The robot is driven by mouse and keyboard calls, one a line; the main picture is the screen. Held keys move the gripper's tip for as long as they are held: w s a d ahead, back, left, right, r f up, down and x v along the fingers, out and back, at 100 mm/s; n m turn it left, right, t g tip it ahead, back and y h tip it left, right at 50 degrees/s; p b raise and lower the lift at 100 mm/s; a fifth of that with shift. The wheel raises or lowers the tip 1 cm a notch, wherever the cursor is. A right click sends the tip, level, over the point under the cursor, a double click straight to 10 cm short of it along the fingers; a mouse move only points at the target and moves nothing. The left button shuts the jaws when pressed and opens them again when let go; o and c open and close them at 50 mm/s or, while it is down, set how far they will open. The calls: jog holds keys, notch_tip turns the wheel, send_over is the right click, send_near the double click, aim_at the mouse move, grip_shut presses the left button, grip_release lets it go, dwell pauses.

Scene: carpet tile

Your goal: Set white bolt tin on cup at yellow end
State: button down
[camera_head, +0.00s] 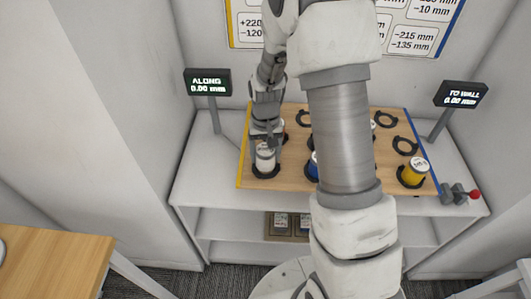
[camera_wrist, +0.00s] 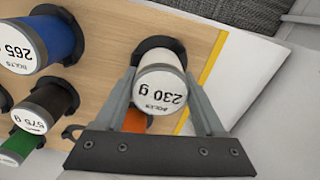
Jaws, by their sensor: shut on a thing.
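The white bolt tin (camera_head: 265,158), labelled 230 g, is upright at the yellow-edged left end of the wooden board (camera_head: 284,179). It also shows in the wrist view (camera_wrist: 161,78). My gripper (camera_head: 266,140) is over it from above, with one finger on each side, shut on the tin. A black cup (camera_head: 264,175) lies directly under the tin, near the board's front left corner; its dark rim also shows behind the tin in the wrist view (camera_wrist: 158,43). I cannot tell whether the tin's base touches the cup.
A blue tin (camera_wrist: 50,38), a black tin (camera_wrist: 55,98), a green tin (camera_wrist: 20,143) and an orange tin (camera_wrist: 134,122) stand nearby. A yellow tin (camera_head: 414,172) stands at the blue-edged end. The left display (camera_head: 207,82) reads ALONG 0.00 mm; the right (camera_head: 461,94) reads TO WALL 0.00 mm.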

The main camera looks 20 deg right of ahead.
aim_at(266, 149)
jog(key=shift+f+b, duration=0.5)
jog(key=shift+f, duration=0.2)
grip_release()
jog(key=shift+r, duration=0.1)
notch_tip(266, 149, up, 17)
jog(key=p, duration=0.2)
